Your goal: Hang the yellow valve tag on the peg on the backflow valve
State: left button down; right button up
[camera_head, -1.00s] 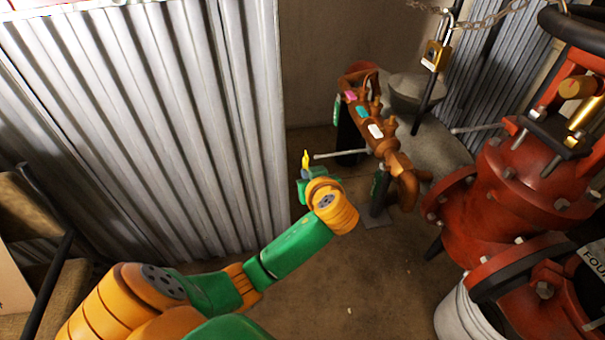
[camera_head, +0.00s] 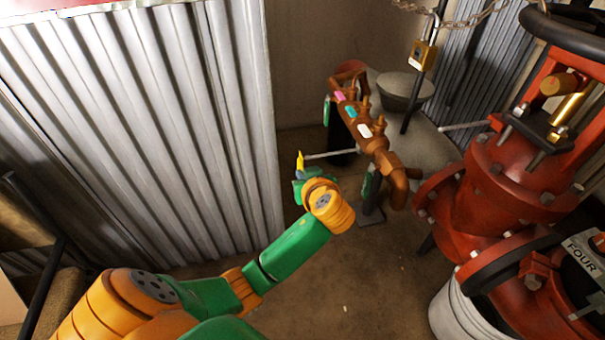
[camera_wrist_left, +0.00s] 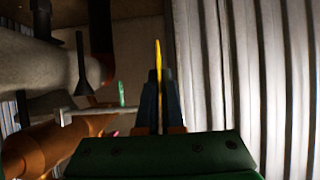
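The yellow valve tag (camera_head: 300,161) stands up edge-on from my left gripper (camera_head: 299,176) in the head view. In the left wrist view the tag (camera_wrist_left: 158,62) is pinched between the dark fingers of my left gripper (camera_wrist_left: 158,85). The backflow valve (camera_head: 362,125) is a brown pipe assembly with pink, teal and white pieces along its top. A thin pale peg (camera_head: 335,154) sticks out from it to the left, its free end close to the tag in the head view. The peg also shows in the left wrist view (camera_wrist_left: 95,111), left of the fingers. My right gripper is not in view.
Corrugated metal sheeting (camera_head: 150,120) stands close on the left. A large red valve (camera_head: 510,185) and a white bucket (camera_head: 460,312) fill the right side. A brass padlock (camera_head: 424,55) hangs at the back. Floor (camera_head: 340,270) is clear in the middle.

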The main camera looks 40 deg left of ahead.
pick_arm(q)
jog(key=shift+w+d, duration=0.1)
dwell(0.4)
jog(key=shift+w, duration=0.1)
jog(key=shift+w+d, duration=0.25)
jog(key=shift+d, duration=0.05)
jog(key=shift+w+d, duration=0.1)
jog(key=shift+w, duration=0.05)
jog(key=shift+w+d, duration=0.2)
jog(key=shift+w, duration=0.05)
dwell(0.4)
jog(key=shift+w+d, duration=0.4)
jog(key=shift+w, duration=0.05)
dwell(0.4)
